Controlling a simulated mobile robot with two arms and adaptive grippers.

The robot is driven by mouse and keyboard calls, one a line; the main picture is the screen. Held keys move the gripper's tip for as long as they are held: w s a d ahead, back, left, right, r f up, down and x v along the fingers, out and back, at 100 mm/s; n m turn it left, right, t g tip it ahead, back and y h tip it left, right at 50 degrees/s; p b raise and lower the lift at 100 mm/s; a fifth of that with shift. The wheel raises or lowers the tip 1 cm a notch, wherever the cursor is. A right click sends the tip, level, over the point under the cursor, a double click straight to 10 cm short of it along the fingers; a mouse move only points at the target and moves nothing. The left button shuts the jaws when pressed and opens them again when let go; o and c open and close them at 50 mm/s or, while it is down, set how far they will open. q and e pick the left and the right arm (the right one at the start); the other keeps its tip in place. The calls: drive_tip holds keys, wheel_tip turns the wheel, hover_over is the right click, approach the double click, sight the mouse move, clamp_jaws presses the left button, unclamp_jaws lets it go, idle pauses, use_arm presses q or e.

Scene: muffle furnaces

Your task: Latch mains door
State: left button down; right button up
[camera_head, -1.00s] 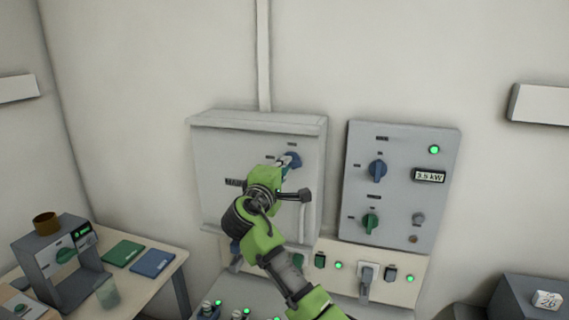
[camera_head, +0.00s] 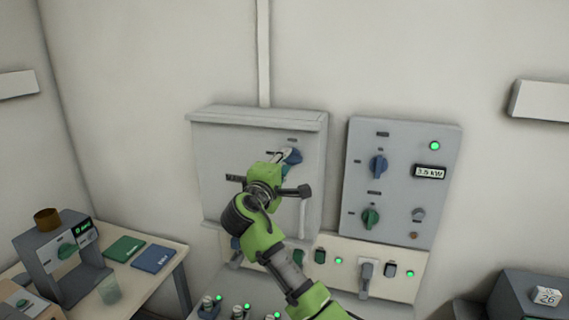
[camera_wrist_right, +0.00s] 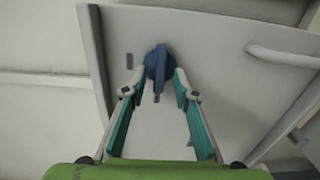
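The mains door (camera_head: 222,165) is the front of a grey wall box and looks shut in the head view. Its blue latch knob (camera_head: 293,156) is near the upper right corner. In the right wrist view the knob (camera_wrist_right: 158,64) shows a raised grip bar. My right gripper (camera_head: 284,166) is at the knob. In the wrist view its teal-padded fingers (camera_wrist_right: 159,80) are apart, one on each side of the knob, with gaps visible. Contact cannot be told. My left gripper is not in view.
A pale bar handle (camera_head: 303,217) stands out on the door below the knob and shows in the wrist view (camera_wrist_right: 284,56). A control panel (camera_head: 400,190) with blue and green knobs is to the right. A bench (camera_head: 160,282) with equipment stands at left.

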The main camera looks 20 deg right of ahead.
drive_tip(key=v, duration=1.1)
drive_tip(key=shift+s+a, duration=0.25)
drive_tip(key=shift+a, duration=0.05)
